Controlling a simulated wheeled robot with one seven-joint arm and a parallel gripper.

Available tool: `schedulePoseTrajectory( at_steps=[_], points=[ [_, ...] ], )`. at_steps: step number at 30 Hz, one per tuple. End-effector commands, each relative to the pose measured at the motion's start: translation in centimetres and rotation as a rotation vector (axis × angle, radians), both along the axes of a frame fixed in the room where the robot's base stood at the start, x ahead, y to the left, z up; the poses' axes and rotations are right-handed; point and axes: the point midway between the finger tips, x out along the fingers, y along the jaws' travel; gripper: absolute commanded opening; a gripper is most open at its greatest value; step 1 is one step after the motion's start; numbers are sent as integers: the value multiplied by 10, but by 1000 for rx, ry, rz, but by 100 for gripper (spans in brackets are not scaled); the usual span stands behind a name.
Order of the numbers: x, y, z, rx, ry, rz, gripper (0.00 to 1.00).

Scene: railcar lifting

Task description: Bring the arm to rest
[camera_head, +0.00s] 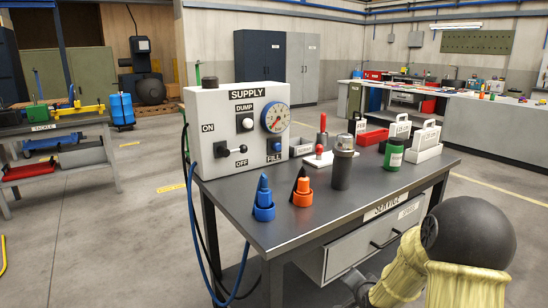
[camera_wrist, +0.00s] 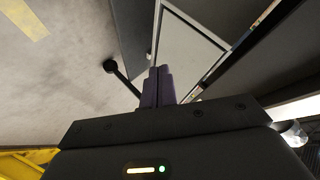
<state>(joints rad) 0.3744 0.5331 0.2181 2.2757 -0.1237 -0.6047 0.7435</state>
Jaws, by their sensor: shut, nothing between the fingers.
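My gripper (camera_wrist: 157,88) shows in the wrist view. Its two dark purple fingers are together, with nothing between them. Beyond the fingers are the concrete floor, a dark bar with a round end and a pale panel in a frame. In the head view my arm (camera_head: 440,260), with pale yellow covering and a black round joint, is at the lower right, in front of the service table (camera_head: 240,218). The gripper itself cannot be made out in the head view.
The table carries a white supply box (camera_head: 215,155), blue and orange fittings, a dark cylinder (camera_head: 343,165), a green can (camera_head: 394,152) and white cases. A drawer (camera_head: 365,245) with a dark handle is beside my arm. A blue hose (camera_head: 193,235) hangs at the left. Floor at left is mostly clear.

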Motion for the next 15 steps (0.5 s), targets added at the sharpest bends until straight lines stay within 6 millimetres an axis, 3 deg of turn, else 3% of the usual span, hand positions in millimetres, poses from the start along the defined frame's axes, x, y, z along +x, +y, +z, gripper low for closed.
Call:
schedulePoseTrajectory(
  at_steps=[6,15],
  points=[
    [-76,37,12,-246,276,237,0],
    [-179,64,24,-420,556,536,0]
  ],
)
